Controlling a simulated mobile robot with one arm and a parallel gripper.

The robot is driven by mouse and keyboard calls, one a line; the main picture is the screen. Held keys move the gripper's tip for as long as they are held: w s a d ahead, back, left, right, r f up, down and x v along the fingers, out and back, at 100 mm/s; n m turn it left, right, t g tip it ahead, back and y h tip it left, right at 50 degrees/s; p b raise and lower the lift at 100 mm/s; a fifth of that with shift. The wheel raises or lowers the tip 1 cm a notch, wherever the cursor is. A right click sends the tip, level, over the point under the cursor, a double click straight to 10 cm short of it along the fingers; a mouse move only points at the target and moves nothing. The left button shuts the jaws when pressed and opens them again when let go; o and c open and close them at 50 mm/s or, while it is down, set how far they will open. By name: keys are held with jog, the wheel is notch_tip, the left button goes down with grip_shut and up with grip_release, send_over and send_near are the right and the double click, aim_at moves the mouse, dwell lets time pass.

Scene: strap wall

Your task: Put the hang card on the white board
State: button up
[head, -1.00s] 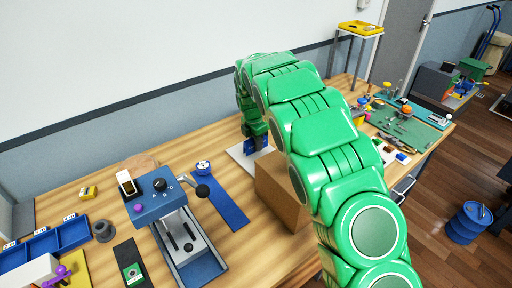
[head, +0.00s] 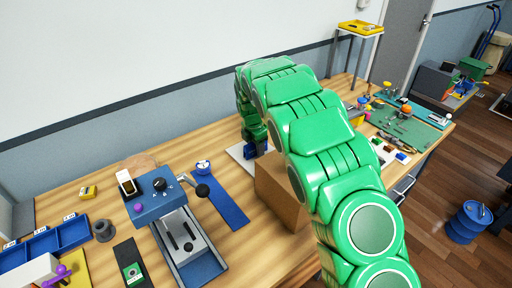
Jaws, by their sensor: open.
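A flat white board (head: 236,152) lies on the wooden bench, mostly hidden behind my arm and a brown box. My gripper (head: 256,149) is at the end of the green arm, low over or beside this board. It shows only as a small dark and blue shape, and it is open. A small blue patch shows at the gripper; I cannot tell whether it is part of the gripper or a separate thing. I cannot make out the hang card for certain; it may be hidden at the gripper.
A brown box (head: 277,192) stands close in front of my gripper. A blue press-like device (head: 160,203), a blue strip (head: 228,205) and a blue tray (head: 60,238) are to the left. A green mat (head: 408,128) with tools lies at the right. Bare bench lies behind the device.

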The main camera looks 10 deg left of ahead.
jog(key=r, duration=0.8)
jog(key=s+r, duration=0.1)
jog(key=r, duration=0.3)
jog(key=shift+a, duration=0.4)
jog(key=shift+r, duration=0.1)
